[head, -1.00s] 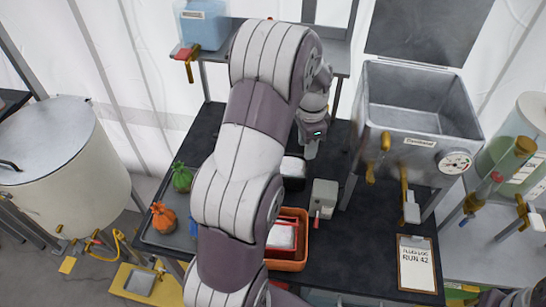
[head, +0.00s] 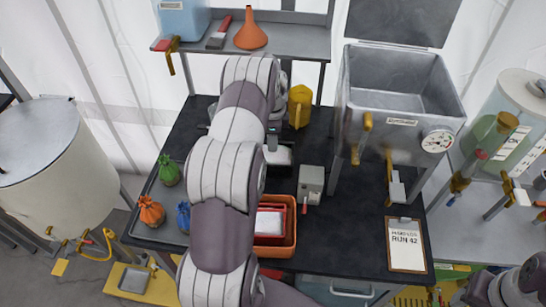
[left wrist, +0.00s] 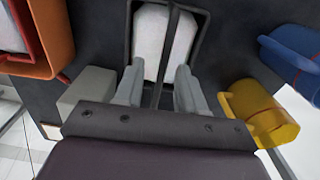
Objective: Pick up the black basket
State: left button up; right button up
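The black basket (head: 281,171) stands on the dark table in the head view, with a white load in it, partly hidden by my left arm. In the left wrist view its thin black handle (left wrist: 168,50) runs up the middle over the white load. My left gripper (left wrist: 160,82) is open there, with one grey finger on each side of the handle. I cannot tell whether the fingers touch it. In the head view the left gripper (head: 272,138) is over the basket's far side. My right gripper is not in view; only part of my right arm shows at the lower right.
An orange tray (head: 290,247) with a red container is in front of the basket. A grey box (head: 312,182) is right of it, a yellow jug (head: 300,104) behind it. A steel tank (head: 400,115) stands at the right. Tied bags (head: 152,210) are on a left tray.

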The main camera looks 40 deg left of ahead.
pick_arm(q)
jog(key=shift+w+a+f, duration=0.1)
jog(key=shift+f, duration=0.05)
grip_shut()
jog(key=shift+w+r, duration=0.1)
jog(key=shift+r, duration=0.1)
dwell(1.1)
